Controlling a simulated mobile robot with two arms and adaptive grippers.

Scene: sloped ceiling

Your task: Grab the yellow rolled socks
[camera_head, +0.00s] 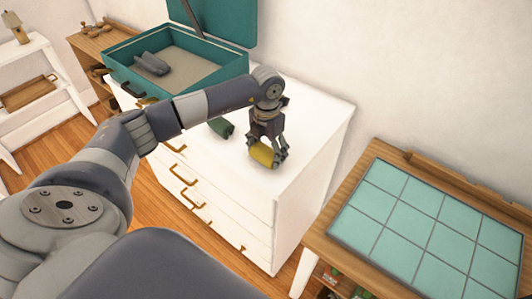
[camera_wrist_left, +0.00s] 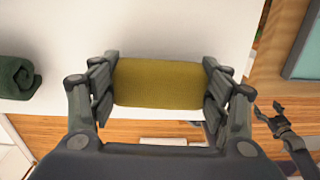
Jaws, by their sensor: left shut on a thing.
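The yellow rolled socks (camera_head: 263,156) are at the white dresser top, between the fingers of my left gripper (camera_head: 267,151). In the left wrist view the yellow roll (camera_wrist_left: 158,83) lies sideways, with a finger pressed on each end; my left gripper (camera_wrist_left: 158,85) is shut on it. I cannot tell whether the roll touches the dresser top or is slightly above it. My right gripper is not in the head view; a dark gripper-like part (camera_wrist_left: 280,120) shows at the right of the left wrist view, its state unclear.
Dark green rolled socks (camera_head: 221,127) lie left of my gripper on the white dresser (camera_head: 312,115). An open teal case (camera_head: 203,80) with a grey item (camera_head: 152,65) stands behind. A wooden table with a teal tiled top (camera_head: 425,225) is at right.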

